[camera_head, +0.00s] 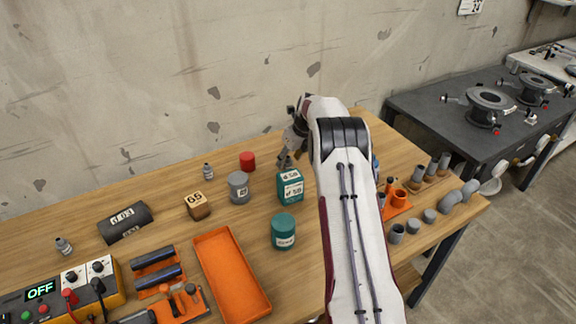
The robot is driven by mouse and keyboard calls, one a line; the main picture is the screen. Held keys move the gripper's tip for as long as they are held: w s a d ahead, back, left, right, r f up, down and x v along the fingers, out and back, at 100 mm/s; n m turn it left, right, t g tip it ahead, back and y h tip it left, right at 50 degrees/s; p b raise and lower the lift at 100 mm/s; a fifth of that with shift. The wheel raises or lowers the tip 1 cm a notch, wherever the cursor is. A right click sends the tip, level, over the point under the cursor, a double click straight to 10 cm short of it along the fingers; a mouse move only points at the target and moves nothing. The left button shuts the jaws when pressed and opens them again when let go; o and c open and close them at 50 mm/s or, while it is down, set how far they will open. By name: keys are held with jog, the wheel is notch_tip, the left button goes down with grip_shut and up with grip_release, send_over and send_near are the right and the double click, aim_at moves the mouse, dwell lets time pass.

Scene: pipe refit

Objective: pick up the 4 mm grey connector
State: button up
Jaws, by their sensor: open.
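Several grey pipe fittings stand at the right end of the wooden table, among them a short one (429,215), an upright one (412,227) and an elbow-like one (446,203). I cannot tell which is the 4 mm grey connector; no size mark is readable on them. A grey labelled cylinder (238,187) stands left of my arm. My gripper (289,160) is open above the back of the table, near the teal labelled block, and no object shows between its fingers. My arm hides part of the table's right side.
A teal block (290,187), teal jar (283,231), red cylinder (247,161) and wooden block (197,206) stand around the middle. An orange tray (262,303) lies in front. An orange holder (397,208) is right of my arm. A dark bench (425,107) stands beyond.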

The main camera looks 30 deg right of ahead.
aim_at(288, 161)
jog(key=shift+x, duration=1.55)
jog(key=c, duration=1.2)
